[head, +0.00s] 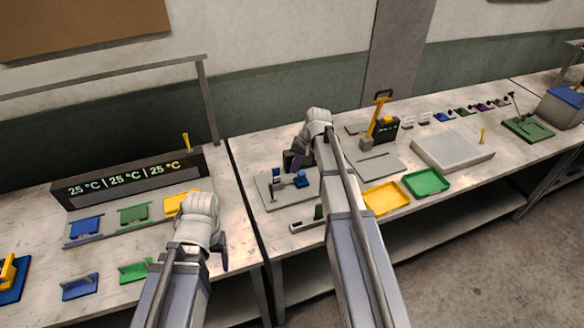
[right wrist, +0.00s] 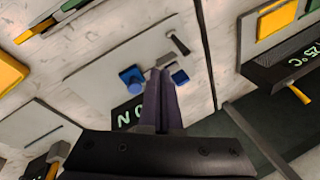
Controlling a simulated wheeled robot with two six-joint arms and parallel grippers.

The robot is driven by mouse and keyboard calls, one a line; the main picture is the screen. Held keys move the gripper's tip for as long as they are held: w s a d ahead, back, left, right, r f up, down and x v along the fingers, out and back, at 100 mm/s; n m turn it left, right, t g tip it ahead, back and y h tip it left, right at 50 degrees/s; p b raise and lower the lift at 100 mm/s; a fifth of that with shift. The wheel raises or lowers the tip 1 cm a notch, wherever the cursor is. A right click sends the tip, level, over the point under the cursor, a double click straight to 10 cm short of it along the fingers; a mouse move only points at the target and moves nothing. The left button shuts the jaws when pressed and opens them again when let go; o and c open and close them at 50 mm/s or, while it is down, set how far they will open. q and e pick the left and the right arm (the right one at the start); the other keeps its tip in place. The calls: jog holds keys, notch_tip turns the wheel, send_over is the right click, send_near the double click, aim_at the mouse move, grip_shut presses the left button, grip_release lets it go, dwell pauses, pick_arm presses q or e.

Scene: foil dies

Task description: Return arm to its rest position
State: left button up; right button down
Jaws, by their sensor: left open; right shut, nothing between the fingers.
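My right arm reaches over the right bench in the head view. Its dark gripper (head: 292,160) hangs above a grey plate (head: 268,199) that carries a small fixture with blue parts (head: 301,181). In the right wrist view the two fingers (right wrist: 160,72) are together and empty, with their tips by the fixture's blue knob (right wrist: 132,78); I cannot tell whether they touch it. My left gripper (head: 223,255) is at the front edge of the left bench, pointing down. It is open, and its fingers are mostly hidden by my wrist.
A temperature display (head: 130,178) and blue and green dies (head: 80,286) are on the left bench. Yellow (head: 386,198) and green (head: 427,182) trays, a yellow-handled press (head: 378,118) and a pale grey block (head: 453,149) are right of my right arm. A gap separates the benches.

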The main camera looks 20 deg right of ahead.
pick_arm(q)
jog(key=shift+a+r+p, duration=0.1)
jog(key=shift+r+p, duration=0.4)
jog(key=shift+r, duration=0.45)
pick_arm(e)
notch_tip(320, 180, up, 2)
jog(key=shift+d+r, duration=0.1)
pick_arm(q)
notch_tip(320, 180, down, 10)
jog(key=b, duration=1)
pick_arm(e)
jog(key=s+a+f+n+g+h, duration=0.1)
jog(key=s+a+f+n, duration=0.3)
jog(key=s+a, duration=0.6)
jog(key=s+a+f+n+g+h, duration=0.1)
jog(key=s+a+f+n+h, duration=0.2)
jog(key=s+a, duration=0.7)
jog(key=s+f+n, duration=0.2)
jog(key=s+f, duration=0.2)
jog(key=s, duration=0.1)
jog(key=shift+s+g, duration=0.3)
jog(key=shift+s, duration=0.1)
